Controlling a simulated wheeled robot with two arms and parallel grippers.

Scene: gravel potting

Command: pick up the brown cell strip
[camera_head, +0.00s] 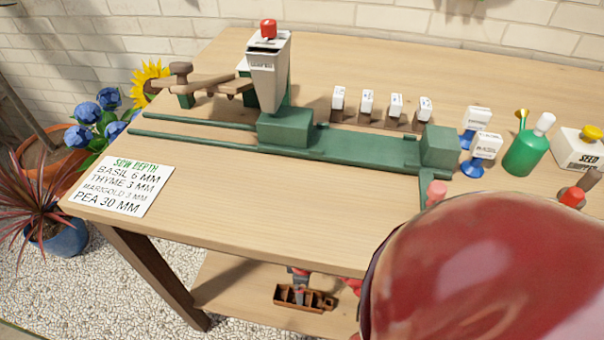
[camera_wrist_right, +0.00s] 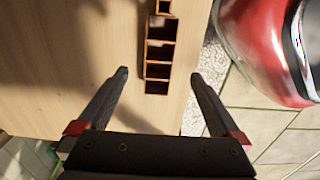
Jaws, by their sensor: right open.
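The brown cell strip (camera_head: 303,306) lies on the lower wooden shelf under the bench. In the right wrist view the strip (camera_wrist_right: 160,64) shows as a row of open square cells running up out of the top edge. My right gripper (camera_head: 299,271) is at the strip in the head view, partly hidden by the bench edge. In the right wrist view my right gripper (camera_wrist_right: 160,75) is open and empty. Its fingertips lie to either side of the strip's near end in the picture, with a gap on each side. My left gripper is in neither view.
The bench top (camera_head: 230,210) overhangs the shelf (camera_head: 235,290), with a bench leg (camera_head: 155,275) at the left. A green seeder rig (camera_head: 350,148) stands on the bench. A sow depth card (camera_head: 122,186) lies at its left end. Gravel floor (camera_head: 120,305) surrounds the bench.

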